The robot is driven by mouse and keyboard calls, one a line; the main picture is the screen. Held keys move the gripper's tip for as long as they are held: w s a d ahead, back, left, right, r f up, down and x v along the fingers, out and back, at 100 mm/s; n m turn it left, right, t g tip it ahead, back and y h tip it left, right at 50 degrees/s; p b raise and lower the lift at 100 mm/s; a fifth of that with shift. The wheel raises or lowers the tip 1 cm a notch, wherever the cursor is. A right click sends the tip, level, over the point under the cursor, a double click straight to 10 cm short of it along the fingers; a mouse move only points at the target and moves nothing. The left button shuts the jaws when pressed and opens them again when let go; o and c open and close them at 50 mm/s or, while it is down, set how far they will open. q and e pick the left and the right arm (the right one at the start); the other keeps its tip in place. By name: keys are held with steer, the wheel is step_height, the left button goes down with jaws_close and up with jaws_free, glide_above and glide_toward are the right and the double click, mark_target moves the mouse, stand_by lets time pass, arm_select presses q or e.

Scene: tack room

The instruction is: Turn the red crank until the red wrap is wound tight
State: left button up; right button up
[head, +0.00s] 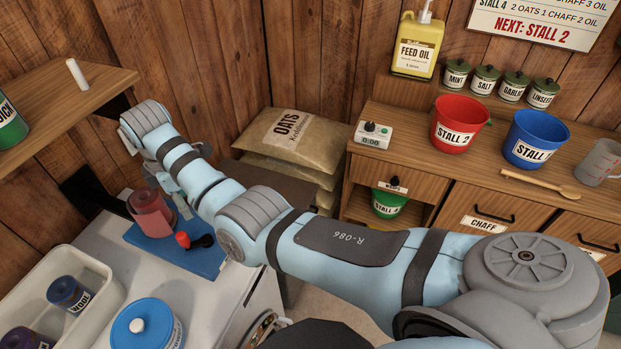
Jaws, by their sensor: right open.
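The red wrap (152,216) is a pinkish-red roll on the blue mat (205,262), at the left of the head view. Just right of it and nearer to me is the crank, with a bright red knob (182,240) and a black arm. My right arm reaches across from the right. My right gripper (180,204) points down beside the roll, above and behind the red knob. It is open, with no thing seen between its fingers. The arm's wrist partly hides it, and I cannot tell whether it touches the roll. My left gripper is not in view.
A wooden shelf (85,97) juts out above left. The oats sack (290,139) lies behind my arm. Red and blue buckets stand on the right bench.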

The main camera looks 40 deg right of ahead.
steer(key=d+f+m+t+h+b, duration=0.35)
steer(key=d+f+m, duration=0.25)
steer(key=d+f, duration=1.45)
steer(key=s+d+f+m+t, duration=0.1)
steer(key=s+d+f, duration=0.4)
steer(key=s+f, duration=0.4)
steer(key=shift+s+f, duration=0.3)
steer(key=shift+f, duration=1.6)
steer(key=shift+h, duration=0.25)
